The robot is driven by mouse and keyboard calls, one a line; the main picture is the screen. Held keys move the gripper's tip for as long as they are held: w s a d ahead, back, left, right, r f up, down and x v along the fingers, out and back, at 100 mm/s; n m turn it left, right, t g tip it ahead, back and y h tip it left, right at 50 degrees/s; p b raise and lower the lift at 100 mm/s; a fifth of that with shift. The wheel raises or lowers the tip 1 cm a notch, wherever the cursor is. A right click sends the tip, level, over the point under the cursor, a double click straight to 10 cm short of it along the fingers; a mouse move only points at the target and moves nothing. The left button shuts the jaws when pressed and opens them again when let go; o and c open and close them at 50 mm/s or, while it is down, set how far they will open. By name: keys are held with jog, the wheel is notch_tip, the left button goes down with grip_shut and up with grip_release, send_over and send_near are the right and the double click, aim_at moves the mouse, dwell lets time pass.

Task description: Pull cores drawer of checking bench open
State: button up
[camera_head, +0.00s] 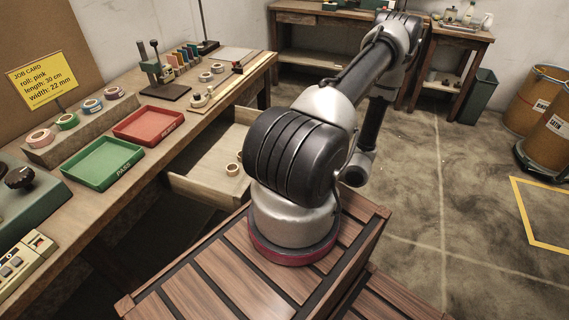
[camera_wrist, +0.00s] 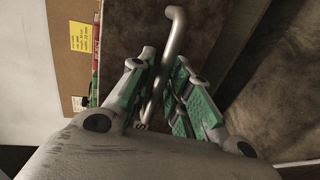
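The cores drawer (camera_head: 202,192) of the bench stands pulled out below the bench top in the head view. Light-coloured cores (camera_head: 232,169) lie inside it. Its right part is hidden behind my arm. In the wrist view, a bent metal bar handle (camera_wrist: 174,40) runs between the two green-padded fingers of my gripper (camera_wrist: 163,78). The pads lie close against the bar on both sides, and the gripper looks shut on it. In the head view my gripper is hidden behind my own arm.
On the bench top (camera_head: 110,197) stand a green PASS tray (camera_head: 103,164), a red REJECT tray (camera_head: 149,126), tape rolls (camera_head: 92,106) and a yellow job card (camera_head: 46,80). Another table (camera_head: 300,18) stands at the back. Drums (camera_head: 534,97) stand at the right. The floor (camera_head: 470,215) on the right is clear.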

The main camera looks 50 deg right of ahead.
jog(key=v, duration=1.2)
jog(key=shift+w, duration=0.1)
